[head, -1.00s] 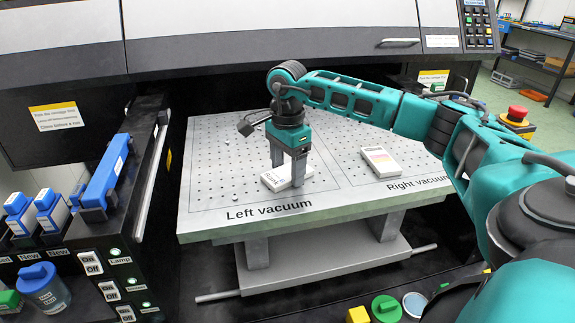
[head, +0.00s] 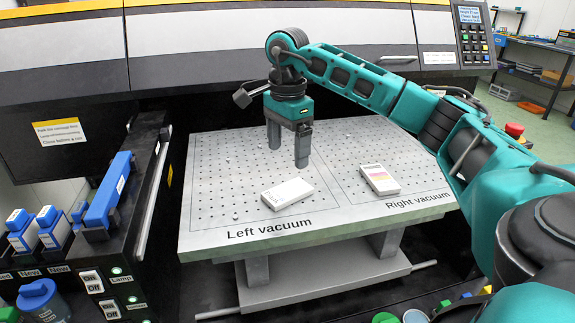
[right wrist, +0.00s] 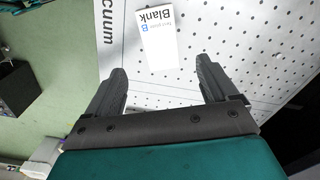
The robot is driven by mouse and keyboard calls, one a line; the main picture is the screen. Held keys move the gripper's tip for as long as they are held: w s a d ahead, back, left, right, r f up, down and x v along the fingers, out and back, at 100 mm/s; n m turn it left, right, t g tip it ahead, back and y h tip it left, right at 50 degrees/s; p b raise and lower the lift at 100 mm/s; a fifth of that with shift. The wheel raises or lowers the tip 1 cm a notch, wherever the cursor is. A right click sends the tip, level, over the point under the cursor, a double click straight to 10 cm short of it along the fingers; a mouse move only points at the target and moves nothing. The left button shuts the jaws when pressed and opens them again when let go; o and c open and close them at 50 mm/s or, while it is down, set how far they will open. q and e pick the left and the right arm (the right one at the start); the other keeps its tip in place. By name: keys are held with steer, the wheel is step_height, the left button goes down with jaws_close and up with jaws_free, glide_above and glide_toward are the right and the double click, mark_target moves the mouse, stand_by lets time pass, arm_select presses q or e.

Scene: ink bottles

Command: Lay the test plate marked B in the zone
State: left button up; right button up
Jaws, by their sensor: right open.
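A white test plate (head: 287,193) lies flat on the left vacuum zone (head: 222,200) of the perforated table, near its front edge. In the right wrist view the plate (right wrist: 157,38) reads "Blank" with a smaller blue "B" line. My right gripper (head: 289,158) is raised above the table, behind and over the plate, apart from it. Its two fingers are open and empty; they also show in the right wrist view (right wrist: 161,88), with the plate beyond the tips. My left gripper is not in view.
A dark side unit with blue bottles (head: 52,227) and On/Off switches (head: 92,282) stands at the left. The table's back left is mostly clear.

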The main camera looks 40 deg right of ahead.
step_height(320, 180, up, 3)
steer(key=shift+f, duration=0.2)
stand_by(0.5)
